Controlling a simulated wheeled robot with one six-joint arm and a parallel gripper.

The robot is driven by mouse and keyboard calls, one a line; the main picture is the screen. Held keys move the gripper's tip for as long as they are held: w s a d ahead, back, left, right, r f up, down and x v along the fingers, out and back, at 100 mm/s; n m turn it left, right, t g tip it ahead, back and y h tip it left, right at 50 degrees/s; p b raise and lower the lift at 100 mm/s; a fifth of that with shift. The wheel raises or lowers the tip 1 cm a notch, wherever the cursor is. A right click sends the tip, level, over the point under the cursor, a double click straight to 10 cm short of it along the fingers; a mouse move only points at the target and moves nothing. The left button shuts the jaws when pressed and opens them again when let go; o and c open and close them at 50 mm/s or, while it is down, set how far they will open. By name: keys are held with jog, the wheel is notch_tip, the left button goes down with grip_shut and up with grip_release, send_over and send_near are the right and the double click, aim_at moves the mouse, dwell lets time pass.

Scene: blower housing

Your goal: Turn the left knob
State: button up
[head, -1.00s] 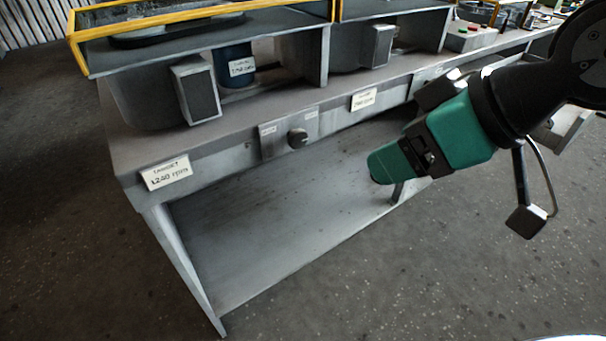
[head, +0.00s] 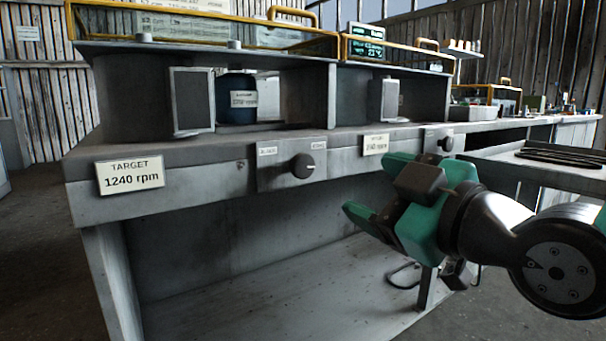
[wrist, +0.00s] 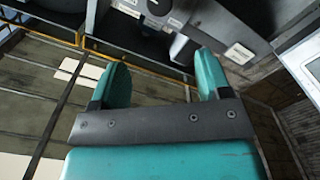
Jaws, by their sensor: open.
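The left knob (head: 303,166) is a dark round knob on a grey plate on the bench's front edge, right of the "TARGET 1240 rpm" label (head: 130,176). A second knob (head: 446,144) is farther right along the same edge. My teal gripper (head: 372,188) is right of and lower than the left knob in the head view, apart from it. In the wrist view, its two teal fingers (wrist: 163,80) stand apart with nothing between them. Part of a grey panel with small fittings (wrist: 160,15) shows beyond them; I cannot tell which knob is there.
Small labels (head: 375,144) sit along the bench edge (head: 225,180). Grey housings (head: 192,100) and a blue cylinder (head: 237,98) stand behind it under yellow-framed covers (head: 270,45). A dark-topped table (head: 540,165) stands at the right. Open space lies under the bench.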

aim_at(304, 165)
jog(key=p+x, duration=1.4)
jog(key=p, duration=0.4)
jog(key=shift+w+a+r, duration=0.15)
jog(key=shift+w+a, duration=0.1)
jog(key=shift+w, duration=0.05)
jog(key=shift+w+a, duration=0.35)
jog(key=shift+w, duration=0.25)
jog(key=c, duration=0.9)
jog(key=shift+c, duration=0.2)
